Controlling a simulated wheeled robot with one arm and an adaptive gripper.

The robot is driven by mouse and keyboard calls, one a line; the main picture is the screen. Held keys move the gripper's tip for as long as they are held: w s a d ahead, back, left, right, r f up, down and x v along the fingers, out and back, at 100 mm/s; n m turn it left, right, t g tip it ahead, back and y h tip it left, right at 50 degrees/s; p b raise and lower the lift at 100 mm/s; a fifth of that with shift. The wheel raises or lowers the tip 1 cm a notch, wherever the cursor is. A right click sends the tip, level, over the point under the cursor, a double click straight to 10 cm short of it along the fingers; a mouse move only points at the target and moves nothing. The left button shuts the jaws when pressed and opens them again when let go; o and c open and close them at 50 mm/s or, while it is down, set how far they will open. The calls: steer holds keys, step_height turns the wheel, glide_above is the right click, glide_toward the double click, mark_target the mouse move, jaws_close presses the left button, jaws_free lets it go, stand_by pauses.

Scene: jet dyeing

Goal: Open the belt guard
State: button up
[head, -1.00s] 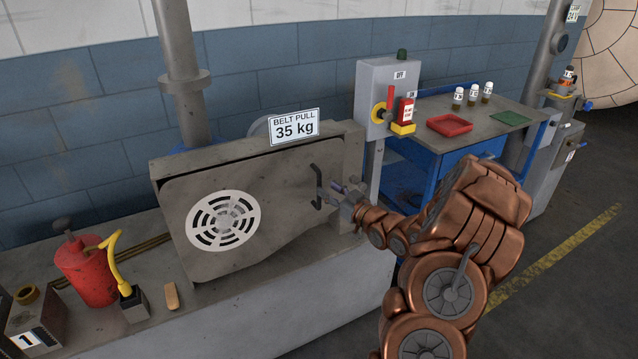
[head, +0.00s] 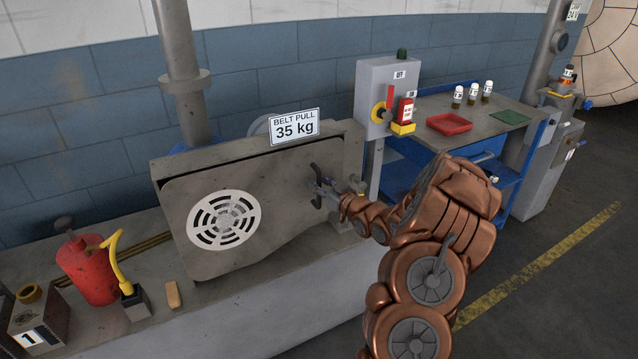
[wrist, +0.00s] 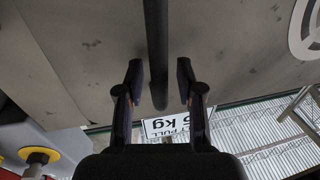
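The belt guard (head: 270,215) is a grey, worn plate with a round white vent grille (head: 223,220). It covers the front of the housing, tilted back a little, with a thin dark gap along its top edge. Its dark bar handle (head: 315,170) is near the guard's right edge; the handle also shows upright in the wrist view (wrist: 157,50). My gripper (wrist: 158,82) is open, with one finger on each side of the handle's end and visible space between each finger and the bar. In the head view my gripper (head: 318,189) partly hides the handle.
A sign (head: 295,126) reading "BELT PULL 35 kg" stands above the guard. A grey switch box (head: 387,90) with a red lever is to the right, before a bench (head: 465,120) with bottles. A red can (head: 88,270) stands at left on the ledge.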

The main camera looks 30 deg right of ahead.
jaws_close()
stand_by(0.3)
